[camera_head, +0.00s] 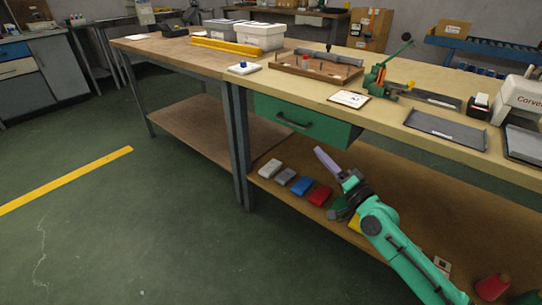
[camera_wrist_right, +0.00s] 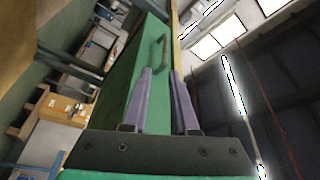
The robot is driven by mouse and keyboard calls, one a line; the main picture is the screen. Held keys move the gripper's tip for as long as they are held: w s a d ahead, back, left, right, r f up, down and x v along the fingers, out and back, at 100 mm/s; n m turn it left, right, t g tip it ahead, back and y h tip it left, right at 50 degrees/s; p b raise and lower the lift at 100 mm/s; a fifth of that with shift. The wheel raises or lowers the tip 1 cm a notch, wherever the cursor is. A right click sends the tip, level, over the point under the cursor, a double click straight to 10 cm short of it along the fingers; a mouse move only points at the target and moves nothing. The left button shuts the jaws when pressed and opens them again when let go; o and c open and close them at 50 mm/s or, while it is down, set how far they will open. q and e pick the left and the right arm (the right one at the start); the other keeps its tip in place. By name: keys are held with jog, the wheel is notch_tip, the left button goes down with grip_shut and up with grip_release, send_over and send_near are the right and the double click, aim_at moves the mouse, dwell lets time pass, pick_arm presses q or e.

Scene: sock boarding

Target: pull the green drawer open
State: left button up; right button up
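The green drawer (camera_head: 268,106) hangs under the front edge of the wooden workbench, and a dark bar handle (camera_head: 292,121) is on its front. My right gripper (camera_head: 318,150) is below and to the right of the handle, in front of the bench. In the right wrist view the green drawer (camera_wrist_right: 120,85) fills the middle left, and its handle (camera_wrist_right: 163,50) lies beyond the fingertips. The two purple fingers of the right gripper (camera_wrist_right: 160,72) are apart with nothing between them. The handle appears clear of both fingers. My left gripper is not in view.
The workbench top (camera_head: 310,88) carries a wooden tool tray (camera_head: 340,76), a green clamp device (camera_head: 378,80) and a dark tray (camera_head: 445,130). Grey, blue and red folded pieces (camera_head: 319,195) lie on the lower shelf (camera_head: 400,185).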

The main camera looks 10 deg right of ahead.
aim_at(292, 123)
jog(key=x, duration=0.9)
jog(key=r+p+x, duration=0.1)
jog(key=x, duration=0.4)
jog(key=shift+w+a+r, duration=0.1)
jog(key=shift+w+a, duration=0.1)
jog(key=shift+a, duration=0.1)
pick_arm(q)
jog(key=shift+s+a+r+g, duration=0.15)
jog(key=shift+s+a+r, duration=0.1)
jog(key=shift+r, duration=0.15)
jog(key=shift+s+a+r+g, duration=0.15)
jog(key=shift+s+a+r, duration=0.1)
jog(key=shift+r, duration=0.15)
pick_arm(e)
grip_shut()
